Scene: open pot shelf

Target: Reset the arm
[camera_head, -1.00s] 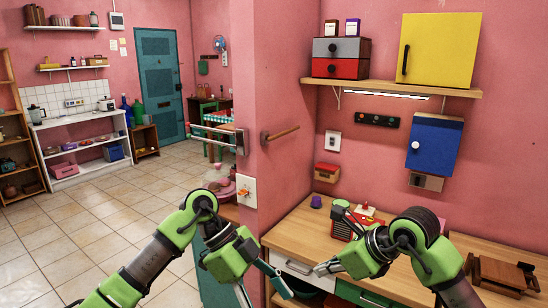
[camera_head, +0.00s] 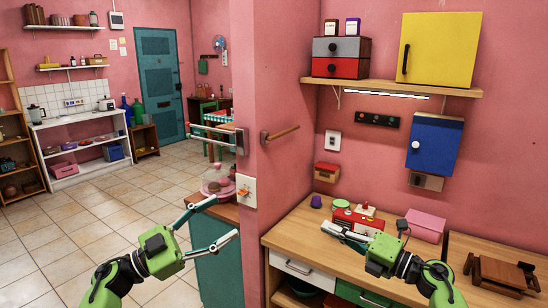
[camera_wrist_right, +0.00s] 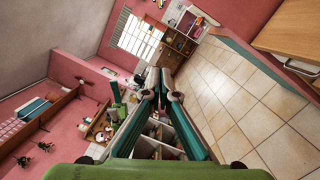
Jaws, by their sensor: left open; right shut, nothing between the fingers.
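My left gripper (camera_head: 226,217) is in the lower middle of the head view. Its two fingers are spread apart and empty, in front of the teal cabinet beside the wall's end. My right gripper (camera_head: 326,227) points left over the wooden counter (camera_head: 290,240), in front of the red box (camera_head: 346,218). Its fingers are together with nothing between them. The right wrist view shows the same closed fingertips (camera_wrist_right: 165,94) against the room's far side. Whether the right fingers touch the counter cannot be told.
A pink box (camera_head: 426,224), a purple cup (camera_head: 316,201) and a green round item (camera_head: 335,191) are on the counter. A wooden rack (camera_head: 500,272) stands at the right. The tiled floor (camera_head: 110,225) at left is open.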

